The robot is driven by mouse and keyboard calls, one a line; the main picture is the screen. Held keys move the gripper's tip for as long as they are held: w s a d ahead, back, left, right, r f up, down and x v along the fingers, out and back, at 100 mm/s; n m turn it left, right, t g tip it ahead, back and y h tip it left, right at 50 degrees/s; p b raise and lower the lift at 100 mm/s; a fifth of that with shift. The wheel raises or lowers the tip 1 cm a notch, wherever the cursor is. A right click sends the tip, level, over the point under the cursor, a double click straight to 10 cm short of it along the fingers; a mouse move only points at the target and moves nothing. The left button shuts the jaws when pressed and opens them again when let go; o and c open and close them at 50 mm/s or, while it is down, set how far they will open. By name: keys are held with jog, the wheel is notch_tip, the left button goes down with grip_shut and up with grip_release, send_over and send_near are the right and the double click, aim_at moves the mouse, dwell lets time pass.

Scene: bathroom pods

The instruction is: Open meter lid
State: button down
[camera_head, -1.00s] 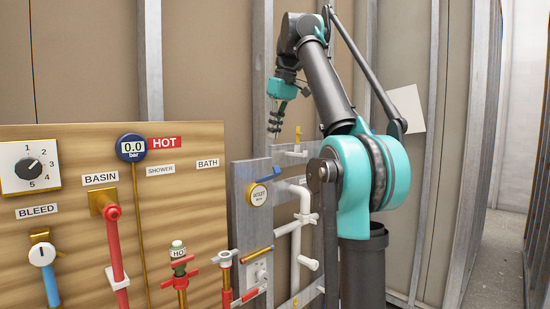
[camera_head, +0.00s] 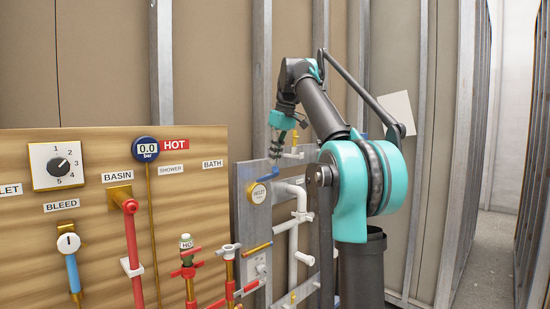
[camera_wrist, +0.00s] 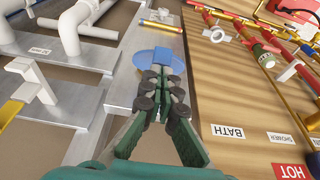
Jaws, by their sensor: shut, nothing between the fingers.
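The round gold-rimmed meter (camera_head: 257,193) with a pale labelled face sits on a grey metal plate in the head view. Its blue lid (camera_head: 269,175) shows as a thin tilted strip above the face, and the face is visible. In the wrist view the lid (camera_wrist: 146,58) is a blue disc with a darker blue square block on its right. My gripper (camera_head: 275,157) is just above the lid in the head view. In the wrist view my gripper (camera_wrist: 165,72) has its fingers together and empty, with tips overlapping the lid's near edge. I cannot tell whether they touch.
White pipes (camera_head: 299,215) run right of the meter, and a brass-coloured bar (camera_head: 257,248) is below it. A wooden board (camera_head: 105,150) with a dial, gauge, red pipes and valves stands left. Metal studs rise behind my arm.

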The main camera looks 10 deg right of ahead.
jog(key=shift+s+d+f+t+y, duration=0.35)
jog(key=shift+s+f+t+y, duration=0.05)
jog(key=shift+s+f+t, duration=0.1)
jog(key=shift+s+d+f, duration=0.2)
jog(key=shift+s+f, duration=0.1)
jog(key=shift+f, duration=0.1)
jog(key=shift+r, duration=0.1)
